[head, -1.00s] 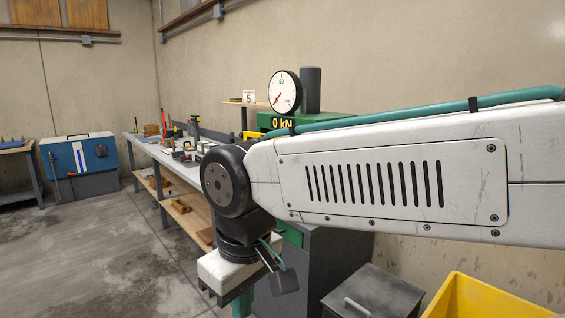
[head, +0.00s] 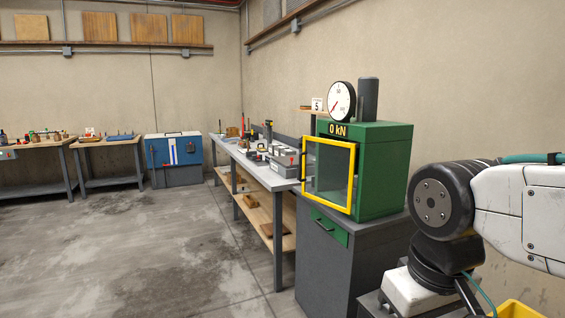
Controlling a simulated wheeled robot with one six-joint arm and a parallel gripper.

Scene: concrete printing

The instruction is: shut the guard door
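The guard door (head: 353,180) is a yellow frame around a clear panel on the front of the green testing machine (head: 385,175). It appears to stand ajar, its left edge jutting out past the machine's left side and its right edge near the machine's front corner. A dark handle (head: 303,165) is on its left edge. My gripper (head: 408,292) is at the lower right, to the right of the door and apart from it.
The machine stands on a grey cabinet (head: 325,265) with a green drawer. A long bench (head: 262,168) with tools runs behind it on the left. A yellow bin (head: 515,309) is at the lower right. The concrete floor (head: 170,250) on the left is clear.

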